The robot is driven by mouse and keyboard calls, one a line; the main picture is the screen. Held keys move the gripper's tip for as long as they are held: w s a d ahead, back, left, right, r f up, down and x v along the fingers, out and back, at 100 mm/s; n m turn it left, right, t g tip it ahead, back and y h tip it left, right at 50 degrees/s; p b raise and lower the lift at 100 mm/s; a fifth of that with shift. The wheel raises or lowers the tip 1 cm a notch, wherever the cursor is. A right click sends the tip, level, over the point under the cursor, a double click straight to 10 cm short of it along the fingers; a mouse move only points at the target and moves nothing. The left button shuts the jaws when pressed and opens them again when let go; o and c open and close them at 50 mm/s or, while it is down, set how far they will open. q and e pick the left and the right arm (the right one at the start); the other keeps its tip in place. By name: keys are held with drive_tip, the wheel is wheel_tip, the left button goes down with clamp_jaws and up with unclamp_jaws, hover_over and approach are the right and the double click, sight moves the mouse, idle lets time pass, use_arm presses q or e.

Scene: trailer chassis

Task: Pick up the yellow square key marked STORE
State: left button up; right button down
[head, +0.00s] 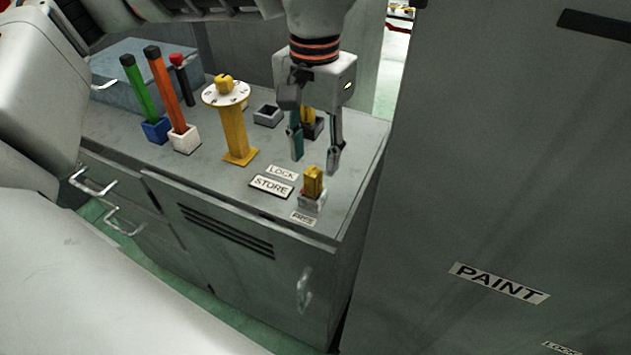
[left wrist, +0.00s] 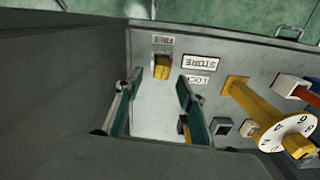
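A yellow square key (head: 313,181) stands upright in a small light socket near the cabinet's front right corner. The STORE plate (head: 271,186) lies to its left and a FREE label in front of it. No lettering is readable on the key. The left wrist view shows this key (left wrist: 162,70) beyond the fingertips. My left gripper (head: 315,157) points down, open, behind and above the key. In the left wrist view its fingers (left wrist: 159,84) are spread with nothing between them. My right gripper is not in view.
A yellow post with a white numbered dial (head: 227,95) stands left of the gripper. Another yellow piece (head: 307,115) sits in a dark socket behind the fingers. An empty grey socket (head: 268,115) and coloured handles (head: 165,90) stand further left. A tall grey PAINT cabinet (head: 500,180) rises at right.

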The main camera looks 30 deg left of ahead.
sight(313, 171)
use_arm(q)
drive_tip(key=f, duration=0.5)
drive_tip(key=shift+s+a+f, duration=0.1)
drive_tip(key=shift+a+f, duration=0.1)
drive_tip(key=shift+f, duration=0.05)
clamp_jaws()
